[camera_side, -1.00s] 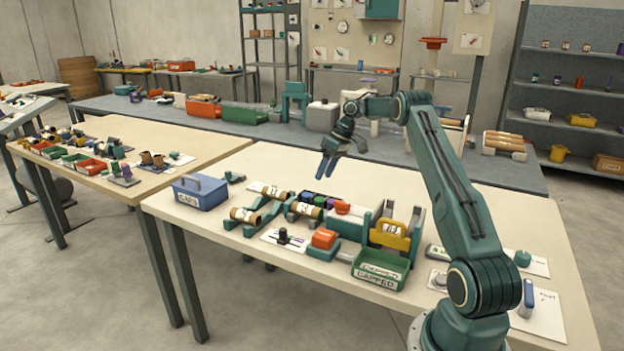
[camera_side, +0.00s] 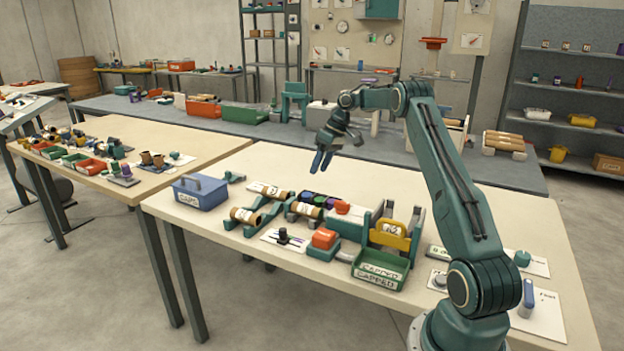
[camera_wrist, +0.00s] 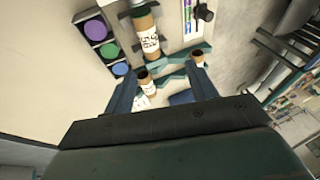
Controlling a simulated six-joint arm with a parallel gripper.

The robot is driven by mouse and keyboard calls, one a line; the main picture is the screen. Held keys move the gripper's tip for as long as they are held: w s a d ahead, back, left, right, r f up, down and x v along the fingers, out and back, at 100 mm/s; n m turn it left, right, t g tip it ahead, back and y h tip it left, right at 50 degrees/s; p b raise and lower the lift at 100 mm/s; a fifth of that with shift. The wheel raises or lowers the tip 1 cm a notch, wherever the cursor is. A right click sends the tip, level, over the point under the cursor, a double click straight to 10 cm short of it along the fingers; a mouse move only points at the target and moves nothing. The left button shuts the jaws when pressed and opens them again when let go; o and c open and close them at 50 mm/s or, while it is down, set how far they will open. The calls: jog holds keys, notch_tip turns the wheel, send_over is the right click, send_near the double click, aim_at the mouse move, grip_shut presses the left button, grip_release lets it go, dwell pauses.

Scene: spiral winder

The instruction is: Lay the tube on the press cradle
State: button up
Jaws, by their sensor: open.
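My gripper (camera_side: 321,160) is open and empty, in the air above the back of the near table; its two fingers (camera_wrist: 163,82) stand apart in the wrist view. One brown tube with a white marked label (camera_side: 304,210) lies on teal supports (camera_side: 292,216) beside the coloured discs; it also shows in the wrist view (camera_wrist: 147,36). Two more tubes, a back one (camera_side: 269,190) and a front one (camera_side: 244,216), lie on a teal rack (camera_side: 266,213) to its left. I cannot tell for certain which teal support is the press cradle.
A blue box (camera_side: 201,193) stands left of the rack. A red-topped block (camera_side: 324,239), a green labelled bin (camera_side: 381,270) and a teal frame with a yellow part (camera_side: 390,236) stand to the right and front. The table's back strip is mostly clear.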

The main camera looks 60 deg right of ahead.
jog(key=s+a+r+h, duration=0.1)
jog(key=s+a+r, duration=0.1)
jog(key=a+r, duration=0.85)
jog(key=s+a+r+h, duration=0.15)
jog(key=a+r, duration=0.45)
jog(key=a, duration=0.9)
jog(key=s+a+f+t, duration=0.1)
jog(key=s+a, duration=0.5)
jog(key=s, duration=0.6)
jog(key=s+a+f+t, duration=0.1)
jog(key=s+a+f, duration=0.1)
jog(key=s+a, duration=0.4)
jog(key=s+h, duration=0.1)
jog(key=s, duration=0.4)
jog(key=shift+s, duration=0.35)
jog(key=shift+o, duration=0.2)
jog(key=shift+s+f, duration=0.45)
jog(key=shift+o, duration=0.2)
jog(key=shift+w, duration=0.1)
